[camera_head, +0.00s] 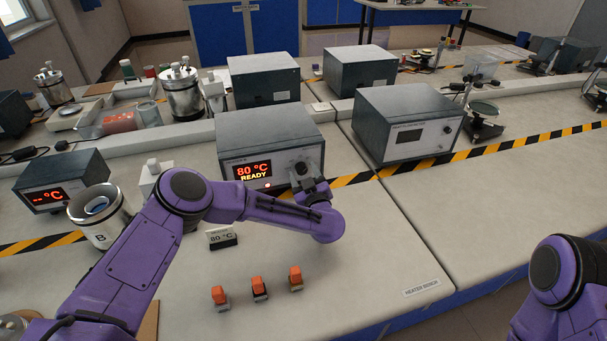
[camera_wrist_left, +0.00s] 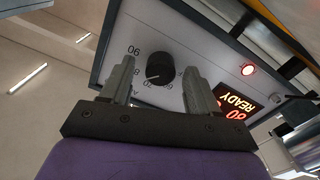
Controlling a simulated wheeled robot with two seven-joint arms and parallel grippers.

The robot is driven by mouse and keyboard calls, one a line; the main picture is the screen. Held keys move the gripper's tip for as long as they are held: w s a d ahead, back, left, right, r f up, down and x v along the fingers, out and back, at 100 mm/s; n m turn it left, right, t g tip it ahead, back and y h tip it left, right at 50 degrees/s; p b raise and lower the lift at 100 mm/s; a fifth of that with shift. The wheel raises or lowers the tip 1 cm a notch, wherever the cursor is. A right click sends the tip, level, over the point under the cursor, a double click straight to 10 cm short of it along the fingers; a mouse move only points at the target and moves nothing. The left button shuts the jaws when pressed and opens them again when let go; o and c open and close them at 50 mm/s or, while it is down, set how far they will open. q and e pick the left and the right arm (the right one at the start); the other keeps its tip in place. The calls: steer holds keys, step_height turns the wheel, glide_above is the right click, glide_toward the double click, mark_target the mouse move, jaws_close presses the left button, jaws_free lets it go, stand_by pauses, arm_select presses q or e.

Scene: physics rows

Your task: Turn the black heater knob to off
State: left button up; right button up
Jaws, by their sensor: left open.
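The heater (camera_head: 268,128) is a grey box with a lit display reading 80 °C READY. It stands at mid-table in the head view. Its round black knob (camera_wrist_left: 160,67) shows clearly in the left wrist view, with printed numbers around it on the pale panel. My left gripper (camera_wrist_left: 159,78) is open, with one finger on each side of the knob; whether the fingers touch it cannot be told. In the head view the left gripper (camera_head: 306,176) is at the right part of the heater's front and mostly covers the knob. My right gripper is out of view.
A metal beaker marked B (camera_head: 100,217) is at left. Another grey device (camera_head: 407,122) stands to the right. Striped tape (camera_head: 480,151) crosses the bench.

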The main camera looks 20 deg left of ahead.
arm_select(q)
steer(key=c, duration=1)
steer(key=shift+c, duration=0.2)
steer(key=shift+f, duration=0.1)
steer(key=n+b, duration=0.3)
steer(key=n, duration=0.1)
steer(key=shift+f, duration=0.2)
steer(key=n+b, duration=0.5)
steer(key=n, duration=0.1)
steer(key=shift+f+n+b, duration=0.1)
steer(key=shift+n+b, duration=0.25)
steer(key=shift+n, duration=0.05)
steer(key=n+b, duration=1.4)
steer(key=b, duration=0.1)
steer(key=shift+f, duration=0.15)
steer(key=shift+r+n+b, duration=0.2)
steer(key=shift+n+b, duration=1)
steer(key=shift+b, duration=0.25)
steer(key=shift+r+y, duration=0.1)
steer(key=shift+y, duration=0.2)
